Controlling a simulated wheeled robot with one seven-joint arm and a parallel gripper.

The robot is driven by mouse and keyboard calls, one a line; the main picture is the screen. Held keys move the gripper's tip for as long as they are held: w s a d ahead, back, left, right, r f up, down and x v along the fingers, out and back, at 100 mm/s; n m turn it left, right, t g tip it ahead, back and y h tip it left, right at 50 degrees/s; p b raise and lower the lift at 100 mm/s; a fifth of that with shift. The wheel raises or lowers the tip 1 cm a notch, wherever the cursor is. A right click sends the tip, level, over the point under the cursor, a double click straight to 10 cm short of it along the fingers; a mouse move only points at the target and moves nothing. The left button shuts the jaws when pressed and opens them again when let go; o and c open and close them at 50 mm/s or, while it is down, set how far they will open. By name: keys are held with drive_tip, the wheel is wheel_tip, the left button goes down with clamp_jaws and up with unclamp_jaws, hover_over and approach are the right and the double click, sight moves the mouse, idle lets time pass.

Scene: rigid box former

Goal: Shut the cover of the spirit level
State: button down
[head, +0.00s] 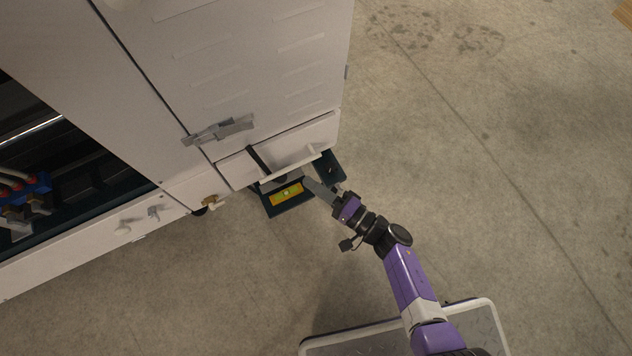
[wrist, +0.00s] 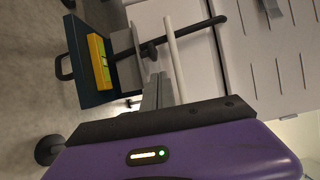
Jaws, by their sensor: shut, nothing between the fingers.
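The yellow spirit level (head: 286,195) with a green vial lies on a dark teal panel (head: 273,209) low at the machine's corner. In the wrist view the level (wrist: 100,62) and the panel (wrist: 92,98) show at the left, with a dark loop handle on the panel's outer edge. I cannot tell which part is the cover. A second dark teal piece (head: 330,168) shows to the right. My gripper (head: 307,182) is shut and empty, its grey fingers just right of the level. In the wrist view the fingers partly hide what lies beyond them.
A white bar (head: 290,166) and a black bar (head: 258,160) stick out from the machine beside the level. The pale machine cabinet (head: 250,60) fills the upper left, with a grey latch (head: 222,130). Open concrete floor (head: 500,130) lies to the right.

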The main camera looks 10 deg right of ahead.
sight(281, 162)
drive_tip(key=b+x, duration=0.2)
drive_tip(key=x, duration=0.3)
drive_tip(key=shift+w+a+f+b, duration=0.15)
drive_tip(key=shift+w+b, duration=0.1)
drive_tip(key=shift+b, duration=0.1)
drive_tip(key=shift+w+a+r, duration=0.2)
drive_tip(key=shift+w+a, duration=0.2)
drive_tip(key=shift+w, duration=0.05)
